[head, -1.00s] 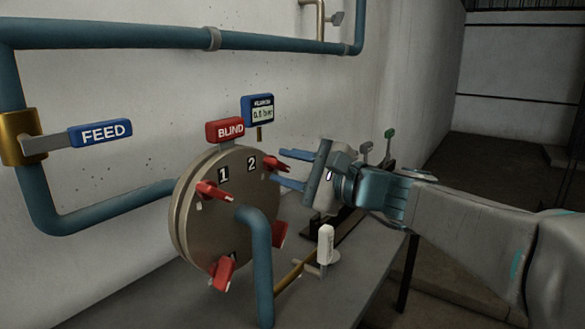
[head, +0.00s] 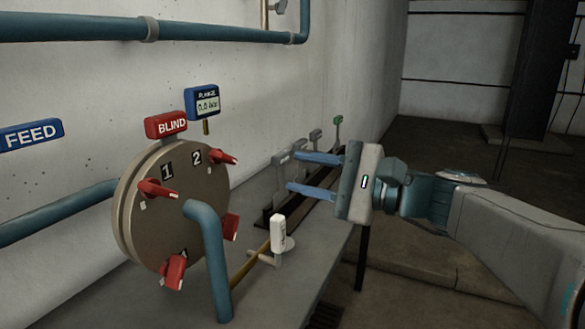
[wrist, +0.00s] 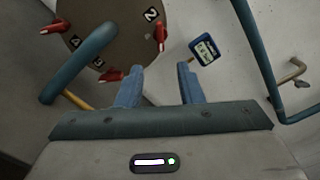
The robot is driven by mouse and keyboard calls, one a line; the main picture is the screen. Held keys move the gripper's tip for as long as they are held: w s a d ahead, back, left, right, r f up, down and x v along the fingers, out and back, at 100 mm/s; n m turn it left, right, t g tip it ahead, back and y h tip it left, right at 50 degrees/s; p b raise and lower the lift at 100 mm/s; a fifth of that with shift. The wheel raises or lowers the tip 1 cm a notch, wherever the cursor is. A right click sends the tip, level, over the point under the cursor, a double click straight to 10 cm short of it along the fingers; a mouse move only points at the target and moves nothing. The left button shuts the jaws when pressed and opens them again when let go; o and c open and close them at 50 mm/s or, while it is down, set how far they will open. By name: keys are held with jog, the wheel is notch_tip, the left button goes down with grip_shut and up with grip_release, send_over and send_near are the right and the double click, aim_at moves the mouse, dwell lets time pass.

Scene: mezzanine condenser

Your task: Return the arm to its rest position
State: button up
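My gripper (head: 318,174) is open and empty, its two blue fingers apart, in the air to the right of the round flange in the head view. In the wrist view my gripper (wrist: 160,85) also shows spread fingers with nothing between them. The grey-brown blind flange (head: 185,210) carries several red handles and number labels. A red BLIND sign (head: 166,125) sits above it. My gripper touches nothing that I can see. My arm reaches in from the right edge.
A bench (head: 270,300) stands under the flange, with a white-handled valve (head: 278,234) and a dark rack of upright levers (head: 315,140) behind my gripper. A blue pipe (head: 210,260) bends down before the flange. A gauge (head: 203,101) hangs above. Open floor lies right.

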jog(key=shift+d, duration=0.1)
jog(key=s+d+f+n+g+h+p, duration=0.3)
jog(key=s+d+f+n+h+p, duration=0.15)
jog(key=s+f+h+p, duration=0.5)
jog(key=s+d+n+g+h+p, duration=0.1)
jog(key=s+d+n+h+p, duration=0.2)
jog(key=d+n+h+p, duration=0.3)
jog(key=d+h+p, duration=0.1)
jog(key=d+p, duration=0.2)
jog(key=d, duration=0.1)
jog(key=shift+d+p, duration=0.3)
